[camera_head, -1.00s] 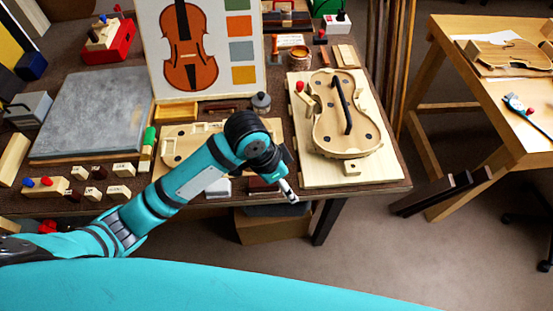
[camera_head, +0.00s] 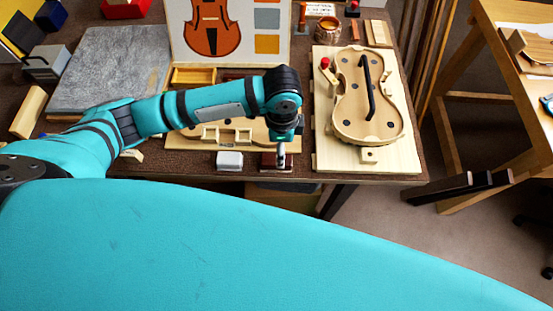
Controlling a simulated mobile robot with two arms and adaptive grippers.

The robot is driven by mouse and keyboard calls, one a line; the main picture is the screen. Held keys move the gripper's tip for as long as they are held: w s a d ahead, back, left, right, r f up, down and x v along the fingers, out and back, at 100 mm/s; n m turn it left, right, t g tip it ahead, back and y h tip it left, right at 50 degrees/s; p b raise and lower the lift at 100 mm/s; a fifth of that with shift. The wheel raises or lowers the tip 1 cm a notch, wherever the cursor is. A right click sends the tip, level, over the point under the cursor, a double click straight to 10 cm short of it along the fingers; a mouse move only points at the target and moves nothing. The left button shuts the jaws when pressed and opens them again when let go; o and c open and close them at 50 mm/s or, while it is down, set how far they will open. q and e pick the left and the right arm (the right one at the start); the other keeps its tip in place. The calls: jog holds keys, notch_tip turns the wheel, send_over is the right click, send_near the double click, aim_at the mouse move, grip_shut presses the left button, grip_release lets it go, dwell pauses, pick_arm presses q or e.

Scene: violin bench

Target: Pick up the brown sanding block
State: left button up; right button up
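The brown sanding block (camera_head: 267,163), dark reddish brown, lies at the front edge of the bench, right of a white block (camera_head: 229,160). My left gripper (camera_head: 281,160) points down at the block and covers part of it. It is seen narrow and edge-on, so I cannot tell whether its fingers are open or shut, or whether they touch the block. My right gripper is not in view.
A pale board (camera_head: 413,155) with a violin body (camera_head: 350,105) on it lies to the right. A grey slab (camera_head: 110,65) is at the back left.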

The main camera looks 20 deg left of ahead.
pick_arm(q)
jog(key=shift+f, duration=0.95)
jog(key=f, duration=0.2)
jog(key=a+f, duration=0.1)
jog(key=f, duration=0.1)
jog(key=shift+s+a+f+p, duration=0.1)
jog(key=shift+s+f+p, duration=0.1)
jog(key=shift+f+p, duration=0.15)
jog(key=shift+f, duration=0.35)
jog(key=c, duration=1.3)
jog(key=shift+r, duration=0.1)
